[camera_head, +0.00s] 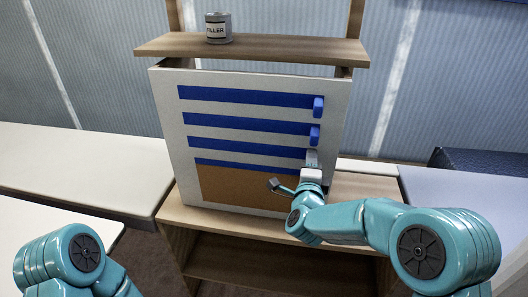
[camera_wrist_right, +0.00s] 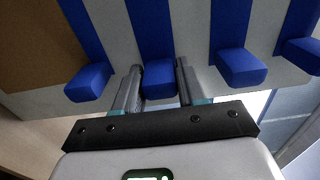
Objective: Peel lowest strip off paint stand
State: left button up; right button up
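A white panel (camera_head: 172,128) stands upright and carries several horizontal blue strips, with tabs at their right ends. The lowest strip (camera_head: 240,167) borders an orange-brown area (camera_head: 240,188). My right gripper (camera_head: 312,158) is at the panel's right edge, hiding the lower tabs in the head view. In the right wrist view, its fingers (camera_wrist_right: 160,88) stand close on either side of the second-lowest strip's tab (camera_wrist_right: 158,80); whether they press on it I cannot tell. The lowest strip's tab (camera_wrist_right: 88,82) is outside the fingers, to the left. My left gripper is not visible.
A filler can (camera_head: 218,28) stands on the wooden shelf (camera_head: 280,48) above the panel. A wooden bench (camera_head: 228,221) is under the panel. Pale counters flank it on the left (camera_head: 70,165) and right (camera_head: 445,195). A dark blue box (camera_head: 480,163) is at the right.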

jog(key=shift+s+f+b, duration=0.15)
jog(key=shift+s+b, duration=0.05)
jog(key=shift+b, duration=0.2)
jog(key=s+a+b, duration=0.2)
jog(key=s+b, duration=0.3)
jog(key=s, duration=0.5)
jog(key=shift+s+b, duration=0.2)
jog(key=shift+b, duration=0.2)
jog(key=shift+r, duration=0.2)
